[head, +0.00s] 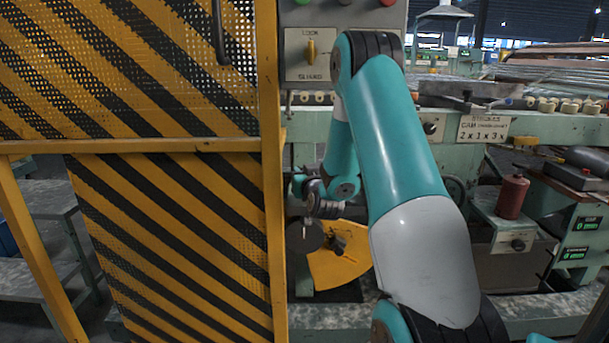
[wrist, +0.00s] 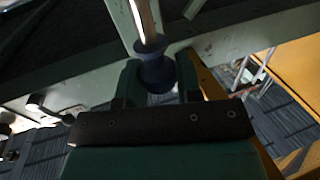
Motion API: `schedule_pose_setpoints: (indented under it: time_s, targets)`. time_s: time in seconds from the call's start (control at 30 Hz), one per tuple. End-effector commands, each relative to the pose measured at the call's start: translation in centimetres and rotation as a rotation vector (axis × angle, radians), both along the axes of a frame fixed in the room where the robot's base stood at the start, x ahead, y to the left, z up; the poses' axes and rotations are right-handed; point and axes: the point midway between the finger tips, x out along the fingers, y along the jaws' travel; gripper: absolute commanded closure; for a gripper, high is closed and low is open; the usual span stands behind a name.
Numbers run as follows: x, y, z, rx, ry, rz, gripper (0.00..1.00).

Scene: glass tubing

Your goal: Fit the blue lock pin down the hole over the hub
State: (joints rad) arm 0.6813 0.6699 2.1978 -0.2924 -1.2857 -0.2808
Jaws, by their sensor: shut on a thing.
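The blue lock pin (wrist: 155,68) shows in the wrist view as a dark blue waisted grip with a bright metal shaft running away toward the top edge. My gripper (wrist: 158,88) is shut on the blue grip, one finger on each side. In the head view my gripper (head: 318,208) is small, low and left of my teal arm, above a dark round disc (head: 303,237). I cannot tell whether this disc is the hub. The hole cannot be made out, and the shaft's tip is out of the wrist view.
A yellow plate (head: 340,268) with a dark knob sits right of the disc. A yellow and black striped guard (head: 180,225) stands close on the left. A green machine frame (head: 480,128) runs behind. A red canister (head: 512,193) stands at the right.

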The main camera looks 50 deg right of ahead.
Motion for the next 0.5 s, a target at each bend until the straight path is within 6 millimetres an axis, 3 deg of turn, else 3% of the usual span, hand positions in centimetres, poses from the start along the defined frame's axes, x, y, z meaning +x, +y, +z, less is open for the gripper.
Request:
schedule_pose_setpoints:
  time_s: [0.5]
  targets:
    - [0.0,0.0,-1.4,0.0,0.0,0.0,0.92]
